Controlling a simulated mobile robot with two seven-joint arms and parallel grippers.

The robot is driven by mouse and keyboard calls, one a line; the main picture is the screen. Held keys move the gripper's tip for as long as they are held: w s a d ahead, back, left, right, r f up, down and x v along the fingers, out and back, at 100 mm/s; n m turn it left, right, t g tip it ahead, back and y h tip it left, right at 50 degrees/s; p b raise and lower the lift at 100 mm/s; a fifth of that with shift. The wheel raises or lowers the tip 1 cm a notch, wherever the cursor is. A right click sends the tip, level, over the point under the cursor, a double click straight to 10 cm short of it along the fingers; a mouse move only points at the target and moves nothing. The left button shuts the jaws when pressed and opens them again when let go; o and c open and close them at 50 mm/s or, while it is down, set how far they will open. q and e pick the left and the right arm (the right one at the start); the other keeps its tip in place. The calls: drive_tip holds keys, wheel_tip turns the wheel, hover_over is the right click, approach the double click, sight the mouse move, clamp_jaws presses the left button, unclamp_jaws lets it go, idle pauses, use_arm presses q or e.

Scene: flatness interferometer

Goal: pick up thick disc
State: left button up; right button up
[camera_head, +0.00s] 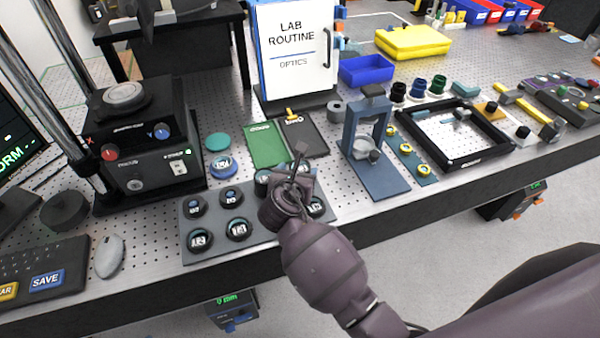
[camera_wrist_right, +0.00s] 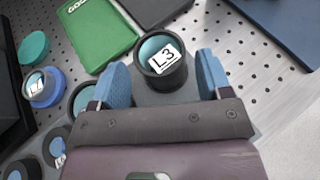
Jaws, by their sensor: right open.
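A tall black-rimmed disc labelled L3 (camera_wrist_right: 161,60), which looks like the thick disc, stands at the far side of a grey tray (camera_head: 216,214). In the right wrist view it has a teal face and a white label. My right gripper (camera_wrist_right: 162,64) is open, with a blue finger on each side of this disc. I cannot tell whether the fingers touch it. In the head view my right gripper (camera_head: 291,178) is over the tray's right part and hides much of the disc there. My left gripper is not in view.
Several other black-rimmed discs (camera_head: 237,229) sit in the tray. A blue disc (camera_head: 222,168) and a teal disc (camera_head: 218,142) lie behind it. A green pad (camera_head: 267,145) is behind my gripper, and a blue-grey stand (camera_head: 375,180) is to its right.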

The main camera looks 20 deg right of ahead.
sight(300, 166)
drive_tip(key=x, duration=0.4)
drive_tip(key=shift+a+f, duration=0.1)
drive_tip(key=shift+f, duration=0.05)
drive_tip(key=c, duration=0.7)
drive_tip(key=shift+c, duration=0.8)
